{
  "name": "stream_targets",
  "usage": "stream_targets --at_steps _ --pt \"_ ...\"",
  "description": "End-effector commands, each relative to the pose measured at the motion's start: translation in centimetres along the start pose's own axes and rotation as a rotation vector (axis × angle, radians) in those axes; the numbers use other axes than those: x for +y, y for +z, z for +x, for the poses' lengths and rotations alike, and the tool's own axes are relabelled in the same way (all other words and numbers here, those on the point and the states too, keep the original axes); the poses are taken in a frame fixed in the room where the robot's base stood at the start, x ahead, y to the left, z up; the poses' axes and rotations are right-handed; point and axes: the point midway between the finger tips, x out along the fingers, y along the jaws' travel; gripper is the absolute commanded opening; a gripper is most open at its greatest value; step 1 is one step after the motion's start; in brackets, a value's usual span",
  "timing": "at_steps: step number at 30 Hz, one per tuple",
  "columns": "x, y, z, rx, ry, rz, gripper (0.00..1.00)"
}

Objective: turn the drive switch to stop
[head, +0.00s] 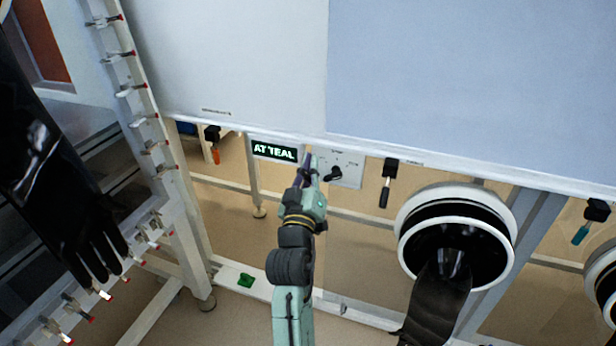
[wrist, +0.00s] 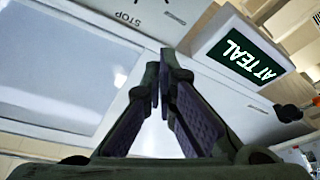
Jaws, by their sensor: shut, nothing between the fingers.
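The drive switch (head: 333,174) appears to be the black knob on a small white panel (head: 350,178) under the cabinet's lower edge. Its small labels are unreadable in the head view. In the wrist view a STOP label (wrist: 128,18) and tick marks show near the top edge, and the knob is not clearly visible. My gripper (head: 309,160) is shut and empty, just left of the panel. In the wrist view its fingertips (wrist: 163,62) are close together, with the panel beyond them. I see no contact with the knob.
A sign reading AT TEAL (head: 274,151) hangs left of the panel. A black-handled lever (head: 387,182) hangs to the right. A round glove port (head: 408,238) with a black glove stands further right. A white rack (head: 150,135) with pegs is at left.

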Motion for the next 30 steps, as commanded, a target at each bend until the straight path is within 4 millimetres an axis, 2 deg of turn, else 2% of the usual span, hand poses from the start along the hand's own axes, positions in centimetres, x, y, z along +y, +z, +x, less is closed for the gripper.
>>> stream_targets --at_steps 2,3,6,12,30 --pt "0.2 -0.2 1.4 0.0 0.001 0.001 0.0" --pt "-0.1 1.1 0.8 -0.005 -0.002 -0.002 0.0" --pt "0.0 2.3 0.2 -0.003 -0.002 -0.001 0.0" --pt "0.0 3.6 -0.3 0.0 -0.001 0.0 0.0" --pt "0.0 3.9 -0.4 -0.001 -0.015 -0.035 0.0"
